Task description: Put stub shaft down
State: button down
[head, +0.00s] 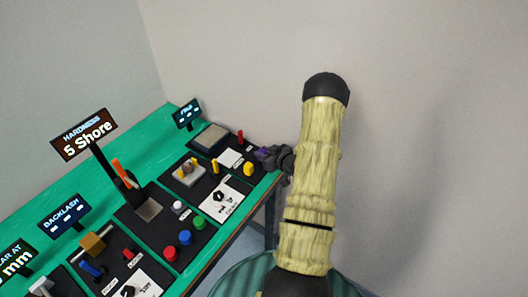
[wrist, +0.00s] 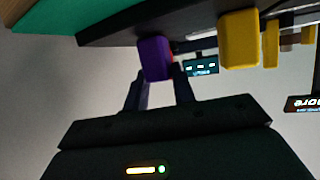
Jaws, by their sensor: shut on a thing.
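A purple piece (wrist: 155,58), seemingly the stub shaft, sits between the fingertips of my gripper (wrist: 158,78) in the wrist view. My gripper is shut on it. In the head view my gripper (head: 274,156) is at the right end of the green bench (head: 65,202), with a bit of the purple piece (head: 263,153) showing at its tip. The piece is by the edge of a dark panel (wrist: 120,28). I cannot tell whether it touches the panel.
A yellow block (wrist: 238,40) stands close beside the purple piece. Along the bench are dark test panels with red, blue and green knobs (head: 185,237), an orange lever (head: 122,172), and raised displays (head: 84,135). A wall rises behind; the floor is beyond the right edge.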

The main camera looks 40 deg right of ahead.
jog(key=shift+f, duration=0.2)
jog(key=c, duration=1.2)
grip_release()
jog(key=shift+r, duration=0.1)
jog(key=shift+o, duration=0.2)
jog(key=shift+r, duration=0.2)
jog(key=shift+s+d, duration=0.1)
jog(key=shift+s, duration=0.2)
jog(key=a+b+v, duration=0.1)
jog(key=b+v, duration=0.1)
jog(key=v, duration=0.9)
jog(key=shift+s+d, duration=0.25)
jog(key=shift+d, duration=0.15)
jog(key=shift+w, duration=0.2)
